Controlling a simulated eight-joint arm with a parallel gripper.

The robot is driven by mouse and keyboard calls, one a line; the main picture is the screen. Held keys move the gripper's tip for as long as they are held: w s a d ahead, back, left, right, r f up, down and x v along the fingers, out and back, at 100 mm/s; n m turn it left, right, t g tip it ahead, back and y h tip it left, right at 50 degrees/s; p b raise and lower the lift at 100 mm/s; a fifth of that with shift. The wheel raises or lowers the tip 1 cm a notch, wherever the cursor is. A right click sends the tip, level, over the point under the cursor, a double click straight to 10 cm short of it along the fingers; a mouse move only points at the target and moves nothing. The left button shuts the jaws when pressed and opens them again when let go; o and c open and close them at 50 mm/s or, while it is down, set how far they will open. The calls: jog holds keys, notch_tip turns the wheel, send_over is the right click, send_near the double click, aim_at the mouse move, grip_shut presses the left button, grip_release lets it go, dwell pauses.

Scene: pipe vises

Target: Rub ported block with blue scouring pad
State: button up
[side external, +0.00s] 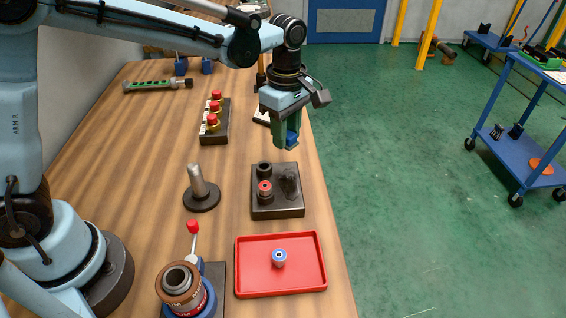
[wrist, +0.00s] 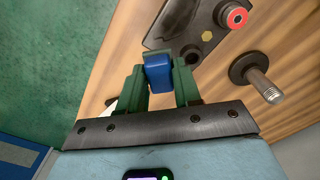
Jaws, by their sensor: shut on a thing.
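The ported block (side external: 291,209) is a dark slab near the table's right edge, with a black port ring and a red-topped fitting on its left side. A darker smudged patch (side external: 289,183) covers part of its right side. The block also shows at the top of the wrist view (wrist: 215,45). My gripper (side external: 287,142) has green fingers and is shut on the blue scouring pad (wrist: 158,73). The pad also shows between the fingers in the side view (side external: 292,127). My gripper is above and beyond the block, apart from it.
A round base with an upright metal post (side external: 198,183) stands left of the block. A vise-like fixture (side external: 181,285) stands front left. A rack with red-topped pieces (side external: 222,119) is behind. The table's right edge is close.

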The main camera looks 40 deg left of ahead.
jog(key=shift+r, duration=1)
